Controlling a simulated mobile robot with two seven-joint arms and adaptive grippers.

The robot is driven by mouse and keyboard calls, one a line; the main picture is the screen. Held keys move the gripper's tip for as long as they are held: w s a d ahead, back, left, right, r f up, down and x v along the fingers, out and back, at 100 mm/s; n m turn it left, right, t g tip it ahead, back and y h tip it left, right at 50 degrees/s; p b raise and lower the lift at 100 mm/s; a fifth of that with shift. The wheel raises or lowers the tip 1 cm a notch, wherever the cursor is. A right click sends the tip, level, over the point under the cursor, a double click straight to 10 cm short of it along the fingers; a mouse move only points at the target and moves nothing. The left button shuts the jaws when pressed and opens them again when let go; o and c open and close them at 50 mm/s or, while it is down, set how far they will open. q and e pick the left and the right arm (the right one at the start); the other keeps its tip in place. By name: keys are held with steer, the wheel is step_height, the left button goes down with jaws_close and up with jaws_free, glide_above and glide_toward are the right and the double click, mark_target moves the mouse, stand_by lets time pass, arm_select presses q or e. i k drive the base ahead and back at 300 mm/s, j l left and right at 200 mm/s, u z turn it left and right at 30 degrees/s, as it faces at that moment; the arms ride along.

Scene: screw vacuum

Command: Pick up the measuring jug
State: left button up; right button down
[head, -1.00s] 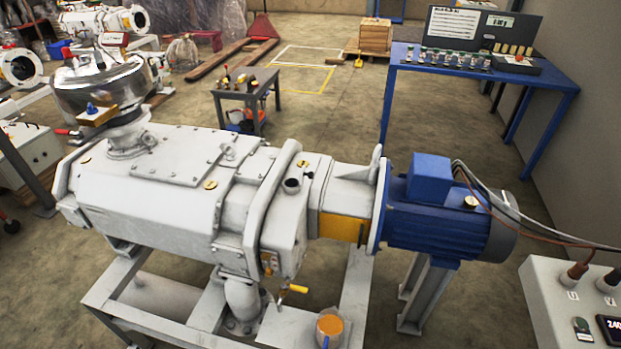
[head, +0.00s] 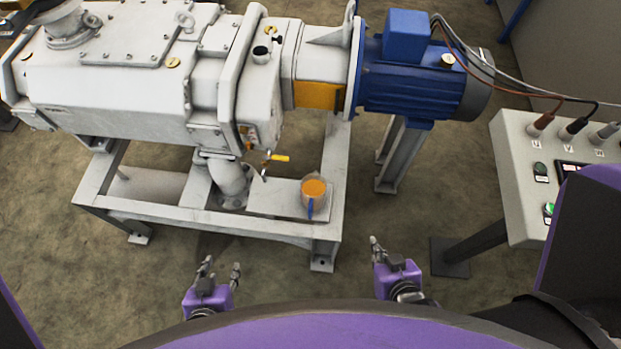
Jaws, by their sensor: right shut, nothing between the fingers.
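The measuring jug (head: 317,204) stands on the small plate at the front of the pump's frame. It is clear, with orange liquid inside and a blue handle facing me. My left gripper (head: 222,264) is below and to the left of the jug in the picture, its two fingers apart and nothing between them. My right gripper (head: 376,246) is below and to the right of the jug, its fingers together and empty. Neither gripper touches the jug.
A yellow-handled drain valve (head: 278,158) sits just above and left of the jug. The grey steel frame (head: 208,222) surrounds the plate. The blue motor (head: 410,80) is behind to the right. A control panel (head: 520,178) stands at the right. Open floor lies in front.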

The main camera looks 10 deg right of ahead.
mark_target(313, 186)
steer(key=j+z, duration=0.15)
steer(key=z, duration=0.2)
steer(key=j+z, duration=0.15)
steer(key=z, duration=0.2)
steer(key=k+j+z, duration=0.15)
steer(key=j, duration=0.2)
steer(key=j+z, duration=0.15)
steer(key=j, duration=0.2)
steer(key=k+j+z, duration=0.1)
steer(key=k+j, duration=0.15)
steer(key=j, duration=0.2)
steer(key=k+j, duration=0.15)
steer(key=j, duration=0.2)
steer(key=k+j, duration=0.15)
steer(key=j, duration=0.2)
steer(key=i+z, duration=0.05)
